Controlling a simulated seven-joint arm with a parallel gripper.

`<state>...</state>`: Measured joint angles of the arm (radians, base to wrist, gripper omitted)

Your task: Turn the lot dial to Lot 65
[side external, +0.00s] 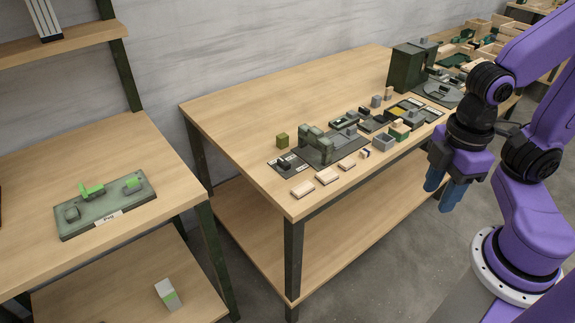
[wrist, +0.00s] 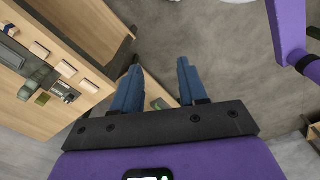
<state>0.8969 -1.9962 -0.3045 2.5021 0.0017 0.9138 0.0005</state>
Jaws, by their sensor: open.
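I cannot pick out the lot dial or read any lot number at this size. A small black device with a pale label strip (side external: 287,164) sits at the near left end of the work row on the wooden table (side external: 250,110). A dark labelled device (wrist: 64,91) also shows at the left in the wrist view. A round grey disc (side external: 437,93) lies at the far right of the table. My gripper (side external: 443,201) points down over the floor, beyond the table's right edge, apart from everything. Its blue fingers (wrist: 159,67) are open and empty.
A green-grey press-like fixture (side external: 316,145) stands beside the black device, with small wooden blocks (side external: 327,176) along the front edge. A dark green box (side external: 408,66) stands at the back. A side table (side external: 150,170) carries a green labelled plate (side external: 105,205). The table's left part is clear.

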